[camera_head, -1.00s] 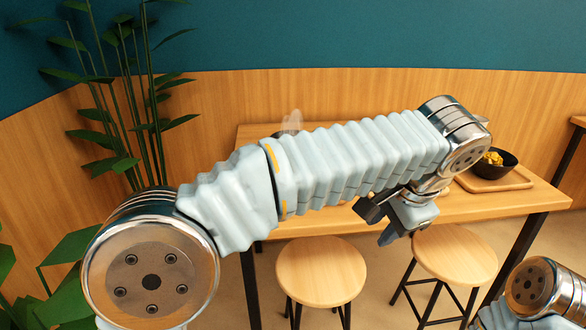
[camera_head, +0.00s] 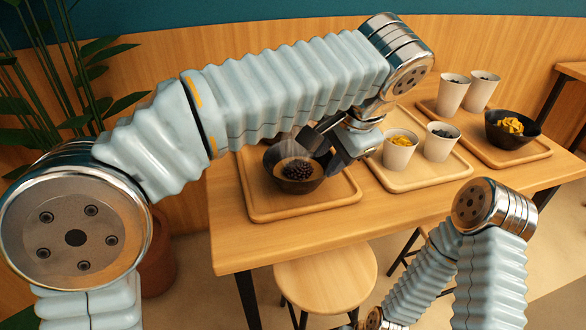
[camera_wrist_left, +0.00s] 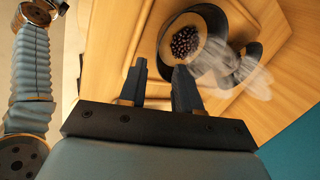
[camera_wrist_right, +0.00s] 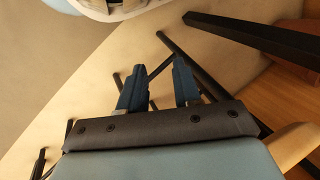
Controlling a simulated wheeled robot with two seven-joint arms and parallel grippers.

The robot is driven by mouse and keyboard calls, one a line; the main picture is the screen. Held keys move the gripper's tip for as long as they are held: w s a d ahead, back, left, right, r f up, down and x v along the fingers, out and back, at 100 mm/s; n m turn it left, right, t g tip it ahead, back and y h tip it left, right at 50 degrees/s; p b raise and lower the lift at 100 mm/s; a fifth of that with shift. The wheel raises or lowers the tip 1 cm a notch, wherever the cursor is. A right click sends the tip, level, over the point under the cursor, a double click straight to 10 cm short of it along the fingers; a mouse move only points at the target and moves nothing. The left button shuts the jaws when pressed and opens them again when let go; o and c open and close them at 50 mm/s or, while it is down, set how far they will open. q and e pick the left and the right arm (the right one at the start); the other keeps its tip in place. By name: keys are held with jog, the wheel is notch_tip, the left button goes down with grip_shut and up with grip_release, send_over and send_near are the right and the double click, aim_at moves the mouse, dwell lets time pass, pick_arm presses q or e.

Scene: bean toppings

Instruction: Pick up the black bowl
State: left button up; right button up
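A black bowl (camera_head: 294,185) with dark beans on a tan filling sits on the left wooden tray (camera_head: 262,213), with faint steam above it. My left gripper (camera_head: 326,145) is just above and to the right of its rim. In the left wrist view the left gripper (camera_wrist_left: 160,80) is open and empty, and the beans (camera_wrist_left: 186,41) lie beyond its fingertips. Another black bowl (camera_head: 495,136) with yellow topping stands on the far right tray. My right gripper (camera_wrist_right: 159,80) is open and empty, over floor and stool legs in its wrist view; its fingers are not clear in the head view.
The middle tray (camera_head: 421,179) holds two white cups, one with yellow (camera_head: 398,153) and one with dark contents (camera_head: 440,146). Two more cups stand at the far right tray (camera_head: 520,154). A stool (camera_head: 325,272) stands before the table; a plant (camera_head: 75,95) is at left.

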aim_at(314, 182)
pick_arm(q)
jog(key=x, duration=1)
jog(key=shift+w+f+b, duration=0.1)
jog(key=shift+f+b, duration=0.3)
jog(key=shift+c, duration=0.5)
grip_shut()
